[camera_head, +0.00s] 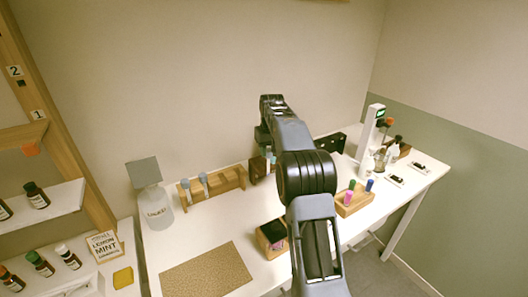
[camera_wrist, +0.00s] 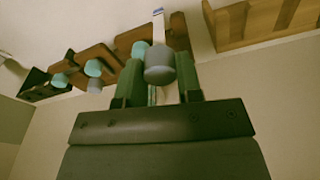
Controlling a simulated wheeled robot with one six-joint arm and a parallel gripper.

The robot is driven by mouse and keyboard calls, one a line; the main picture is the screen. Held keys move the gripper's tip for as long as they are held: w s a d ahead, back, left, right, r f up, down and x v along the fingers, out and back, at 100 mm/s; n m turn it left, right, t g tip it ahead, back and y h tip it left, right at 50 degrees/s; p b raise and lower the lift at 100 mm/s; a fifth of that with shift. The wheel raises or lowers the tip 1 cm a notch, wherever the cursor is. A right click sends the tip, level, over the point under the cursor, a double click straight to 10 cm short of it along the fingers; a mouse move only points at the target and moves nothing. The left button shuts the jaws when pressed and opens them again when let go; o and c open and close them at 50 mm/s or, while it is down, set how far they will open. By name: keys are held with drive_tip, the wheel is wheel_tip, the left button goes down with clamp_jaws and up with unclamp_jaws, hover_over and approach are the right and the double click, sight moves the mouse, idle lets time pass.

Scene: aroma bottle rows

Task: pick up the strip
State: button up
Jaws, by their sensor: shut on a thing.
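The strip (camera_wrist: 158,27) is a thin white piece with a blue end, seen at the top middle of the wrist view. The strip's lower part is partly hidden by a grey rounded cylinder (camera_wrist: 159,66) that shows in front of the fingers. A teal-topped piece (camera_wrist: 140,47) is close beside the left finger; I cannot tell whether they touch. In the head view my arm hides the fingertips, near a small dark wooden block at the back of the table.
A wooden rack (camera_head: 228,181) with grey-blue-topped vials stands left of my arm. A block with coloured vials (camera_head: 350,195) is to the right. A brown mat (camera_head: 206,274) lies at the front of the white table (camera_head: 215,222).

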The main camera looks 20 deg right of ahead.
drive_tip(key=s+d+b, duration=0.1)
drive_tip(key=s+b, duration=0.3)
drive_tip(key=s, duration=0.7)
drive_tip(key=shift+s+d, duration=0.2)
drive_tip(key=shift+s, duration=0.1)
idle(1.3)
